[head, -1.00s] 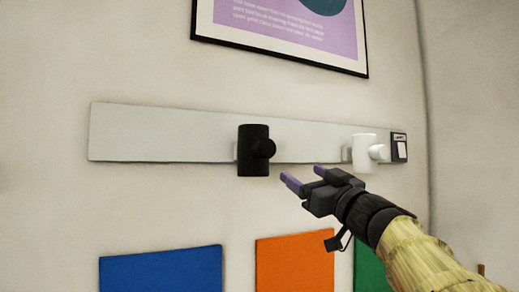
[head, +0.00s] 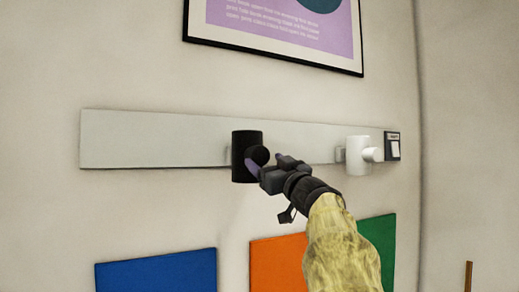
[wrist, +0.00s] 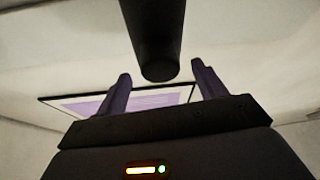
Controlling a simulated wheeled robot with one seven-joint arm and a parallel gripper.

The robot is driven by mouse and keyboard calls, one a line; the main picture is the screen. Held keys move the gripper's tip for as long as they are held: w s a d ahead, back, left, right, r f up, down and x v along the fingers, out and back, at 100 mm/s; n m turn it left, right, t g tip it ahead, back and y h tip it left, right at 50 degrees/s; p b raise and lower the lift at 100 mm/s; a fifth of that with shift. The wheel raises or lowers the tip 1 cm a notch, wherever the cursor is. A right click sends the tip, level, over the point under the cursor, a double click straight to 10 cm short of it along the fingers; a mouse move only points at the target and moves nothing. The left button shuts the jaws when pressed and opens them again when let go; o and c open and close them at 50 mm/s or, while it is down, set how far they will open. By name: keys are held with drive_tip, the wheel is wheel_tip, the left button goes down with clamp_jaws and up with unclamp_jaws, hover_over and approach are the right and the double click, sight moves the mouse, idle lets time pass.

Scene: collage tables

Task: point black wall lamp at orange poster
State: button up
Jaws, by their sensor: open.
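The black wall lamp (head: 241,158) is a cylinder with a round knob on its front, mounted on a pale rail. In the wrist view a dark rounded cylinder of the lamp (wrist: 156,45) comes down from the top, between and beyond the finger tips. My gripper (head: 262,165) is open at the lamp's knob, with one purple finger beside it. In the wrist view the two purple fingers of my gripper (wrist: 160,75) stand apart; contact cannot be told. The orange poster (head: 275,265) is below the lamp, partly hidden by my arm.
A white wall lamp (head: 358,156) and a switch (head: 392,146) are at the right of the rail (head: 150,140). A blue poster (head: 155,272) and a green poster (head: 378,240) flank the orange one. A framed purple poster (head: 270,30) hangs above.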

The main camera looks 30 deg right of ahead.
sight(262, 158)
drive_tip(key=p+x, duration=0.1)
drive_tip(key=x, duration=0.3)
drive_tip(key=shift+w, duration=0.15)
drive_tip(key=c, duration=1.4)
